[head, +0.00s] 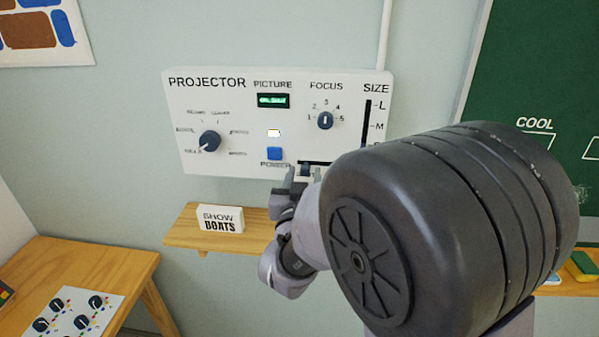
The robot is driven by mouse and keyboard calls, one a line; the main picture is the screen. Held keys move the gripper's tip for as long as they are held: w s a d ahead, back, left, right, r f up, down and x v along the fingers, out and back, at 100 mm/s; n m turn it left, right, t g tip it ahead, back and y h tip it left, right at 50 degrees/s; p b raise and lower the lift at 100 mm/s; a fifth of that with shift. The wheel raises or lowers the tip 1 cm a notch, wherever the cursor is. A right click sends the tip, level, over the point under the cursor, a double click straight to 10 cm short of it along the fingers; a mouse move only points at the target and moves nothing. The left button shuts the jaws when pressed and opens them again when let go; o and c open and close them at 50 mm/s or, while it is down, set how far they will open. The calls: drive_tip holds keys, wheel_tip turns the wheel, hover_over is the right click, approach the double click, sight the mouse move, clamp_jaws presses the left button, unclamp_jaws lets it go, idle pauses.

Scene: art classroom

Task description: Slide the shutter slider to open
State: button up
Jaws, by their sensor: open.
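The white projector panel (225,110) is on the wall, with a mode dial, a picture display, a focus knob and a vertical size slot. Low on the panel, right of the blue power button (274,153), is a short dark horizontal slot with a small dark slider knob (305,169). Any label for this slider is hidden behind my arm. My gripper (303,174) is open at the panel's lower edge, its fingertips around or just in front of the knob. I cannot tell whether they touch it. My arm covers the panel's lower right.
A wooden shelf (180,236) below the panel holds a white "SHOW BOATS" block (220,219). A wooden table (130,262) with a sheet of dials (75,312) stands at lower left. A green chalkboard (530,80) is on the right.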

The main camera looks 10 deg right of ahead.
clamp_jaws()
idle(1.3)
